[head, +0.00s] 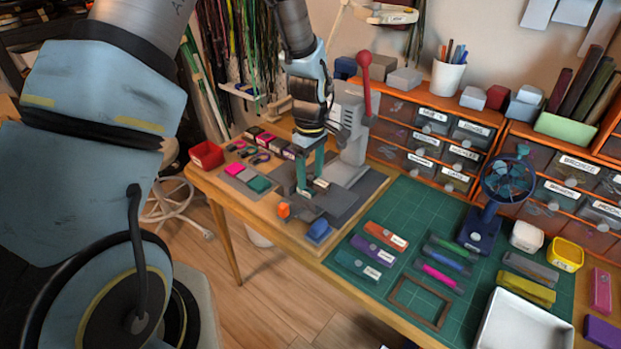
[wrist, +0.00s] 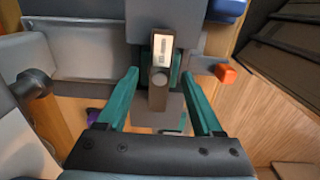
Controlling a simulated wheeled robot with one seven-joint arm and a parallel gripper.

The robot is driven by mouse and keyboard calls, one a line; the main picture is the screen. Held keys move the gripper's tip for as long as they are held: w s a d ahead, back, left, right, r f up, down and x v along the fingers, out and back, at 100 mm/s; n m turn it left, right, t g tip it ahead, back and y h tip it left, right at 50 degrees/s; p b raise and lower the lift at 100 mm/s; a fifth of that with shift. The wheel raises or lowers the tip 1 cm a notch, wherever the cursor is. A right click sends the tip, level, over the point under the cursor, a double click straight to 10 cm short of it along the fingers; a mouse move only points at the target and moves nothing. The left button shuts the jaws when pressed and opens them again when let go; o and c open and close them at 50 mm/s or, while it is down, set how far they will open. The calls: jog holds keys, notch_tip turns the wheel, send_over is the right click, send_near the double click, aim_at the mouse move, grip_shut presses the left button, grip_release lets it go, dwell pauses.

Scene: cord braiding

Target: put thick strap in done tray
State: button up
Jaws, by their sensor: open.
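My gripper (head: 311,180) is open, pointing down at the grey press (head: 350,135) with the red-knobbed lever. In the wrist view, the teal fingers (wrist: 160,74) stand apart on either side of a narrow brown-grey piece (wrist: 159,45) with a pale label. I cannot tell whether this piece is the thick strap or part of the press, or whether the fingers touch it. Labelled orange (head: 386,235), purple (head: 373,250) and teal (head: 357,266) pieces lie on the green mat. A white tray (head: 487,334) stands at the lower right; no done label on it is readable.
A blue block (head: 319,231) and a small orange block (head: 283,210) sit near the press base. Orange drawer units (head: 400,99) line the back. The mat around the frame has some free room.

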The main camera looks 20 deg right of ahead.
grip_shut()
dwell(0.5)
